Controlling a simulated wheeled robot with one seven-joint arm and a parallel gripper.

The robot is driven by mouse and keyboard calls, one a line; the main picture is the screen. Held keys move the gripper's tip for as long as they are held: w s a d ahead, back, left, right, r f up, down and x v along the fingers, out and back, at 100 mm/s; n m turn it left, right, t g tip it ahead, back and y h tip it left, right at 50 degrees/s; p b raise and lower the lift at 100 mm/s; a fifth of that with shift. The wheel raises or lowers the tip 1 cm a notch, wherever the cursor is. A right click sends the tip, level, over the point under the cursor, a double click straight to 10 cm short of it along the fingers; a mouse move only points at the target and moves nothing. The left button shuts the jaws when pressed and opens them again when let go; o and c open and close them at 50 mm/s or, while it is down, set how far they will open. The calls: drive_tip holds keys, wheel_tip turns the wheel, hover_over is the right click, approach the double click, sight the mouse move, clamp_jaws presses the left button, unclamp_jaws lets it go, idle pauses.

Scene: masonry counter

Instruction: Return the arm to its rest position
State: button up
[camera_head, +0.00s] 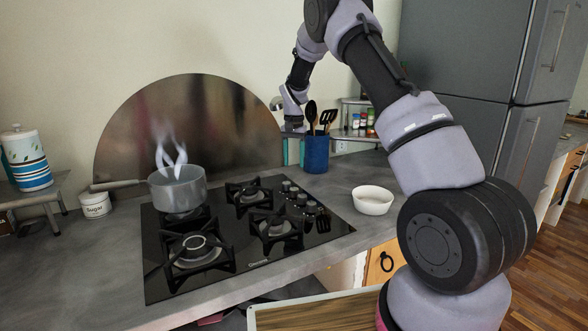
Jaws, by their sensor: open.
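My arm rises from the lower right, bends at the top of the picture and comes down at the wrist toward the back of the counter. My gripper (293,162) hangs at the end, left of a blue utensil holder (315,154). Its two narrow teal fingers point down and stand apart, with nothing seen between them. It is small in this view, and I cannot tell its exact distance from the holder or the wall.
A steaming grey pot (180,190) stands on the back left of the black hob (330,232). A white bowl (373,200) sits right of the hob. A sugar jar (95,205), a striped canister (27,160) and a spice rack (355,130) stand near the wall. A fridge (458,50) is at right.

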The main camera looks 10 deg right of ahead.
drive_tip(key=shift+r, duration=0.15)
drive_tip(key=s+d+r+t+y, duration=0.1)
drive_tip(key=s+d+r+t, duration=0.1)
drive_tip(key=s+r, duration=0.8)
drive_tip(key=s+d+r+t+y, duration=0.1)
drive_tip(key=s+d+r, duration=0.1)
drive_tip(key=s+r, duration=0.8)
drive_tip(key=s+d+r+t, duration=0.1)
drive_tip(key=s+r+t, duration=0.1)
drive_tip(key=s, duration=0.8)
drive_tip(key=s+r+n+t, duration=0.1)
drive_tip(key=s+r, duration=0.3)
drive_tip(key=s, duration=0.6)
drive_tip(key=shift+s+d+r+t, duration=0.25)
drive_tip(key=shift+d+t, duration=0.15)
drive_tip(key=shift+t, duration=0.2)
drive_tip(key=shift+w, duration=0.1)
